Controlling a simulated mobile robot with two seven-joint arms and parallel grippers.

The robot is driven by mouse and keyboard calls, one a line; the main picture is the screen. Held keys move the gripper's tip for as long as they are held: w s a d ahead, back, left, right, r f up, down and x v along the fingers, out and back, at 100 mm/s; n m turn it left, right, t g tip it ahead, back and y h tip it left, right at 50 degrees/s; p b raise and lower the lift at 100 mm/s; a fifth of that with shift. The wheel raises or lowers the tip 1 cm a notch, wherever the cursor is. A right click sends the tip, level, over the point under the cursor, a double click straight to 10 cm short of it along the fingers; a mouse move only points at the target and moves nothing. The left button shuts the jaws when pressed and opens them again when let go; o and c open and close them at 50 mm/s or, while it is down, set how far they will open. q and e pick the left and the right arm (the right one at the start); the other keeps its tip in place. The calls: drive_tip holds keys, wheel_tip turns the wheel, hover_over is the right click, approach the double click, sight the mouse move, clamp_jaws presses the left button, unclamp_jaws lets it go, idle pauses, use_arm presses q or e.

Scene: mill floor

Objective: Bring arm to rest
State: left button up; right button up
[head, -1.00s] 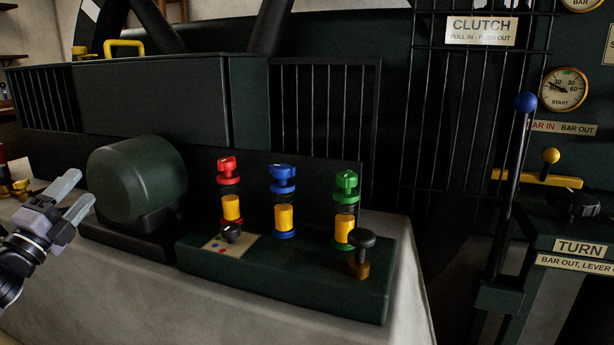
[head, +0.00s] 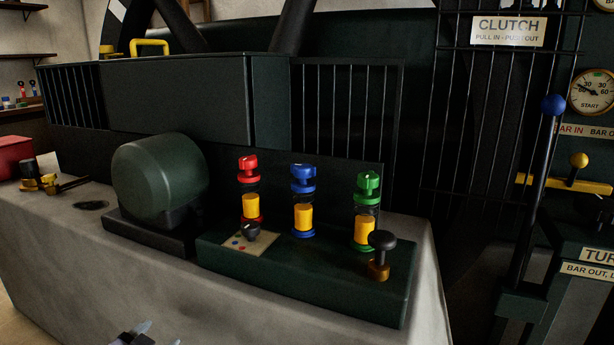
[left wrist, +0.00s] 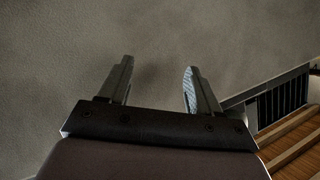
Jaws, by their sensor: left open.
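My left gripper (head: 150,335) shows only at the bottom edge of the head view, with its fingertips poking up in front of the pale plinth (head: 60,240). In the left wrist view its two fingers (left wrist: 155,85) stand apart with nothing between them. Behind them is a plain grey surface (left wrist: 150,40). The rest of the left arm is below the head view's edge. My right gripper is not in view.
On the plinth stand a rounded green housing (head: 160,180) and a dark green block (head: 310,280) with red, blue and green-topped valves and a black knob (head: 381,240). A blue-knobbed lever (head: 553,105) stands at right. A red box (head: 14,157) is at far left.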

use_arm(q)
drive_tip(key=s+d+f+n+g+h, duration=0.1)
drive_tip(key=s+d+f+h, duration=0.1)
drive_tip(key=s+d, duration=0.8)
drive_tip(key=s+d+f+n+g+h, duration=0.1)
drive_tip(key=s+d+f+h, duration=0.1)
drive_tip(key=s+d, duration=0.8)
drive_tip(key=s+a+r+p, duration=0.2)
drive_tip(key=r+p, duration=0.5)
drive_tip(key=p, duration=0.5)
drive_tip(key=s+a+r+n+g+y+p, duration=0.1)
drive_tip(key=a+r+p, duration=0.4)
drive_tip(key=p, duration=0.7)
wheel_tip(320, 180, up, 2)
drive_tip(key=shift+s+r+y, duration=0.1)
drive_tip(key=shift+s+y, duration=0.2)
drive_tip(key=shift+s, duration=0.35)
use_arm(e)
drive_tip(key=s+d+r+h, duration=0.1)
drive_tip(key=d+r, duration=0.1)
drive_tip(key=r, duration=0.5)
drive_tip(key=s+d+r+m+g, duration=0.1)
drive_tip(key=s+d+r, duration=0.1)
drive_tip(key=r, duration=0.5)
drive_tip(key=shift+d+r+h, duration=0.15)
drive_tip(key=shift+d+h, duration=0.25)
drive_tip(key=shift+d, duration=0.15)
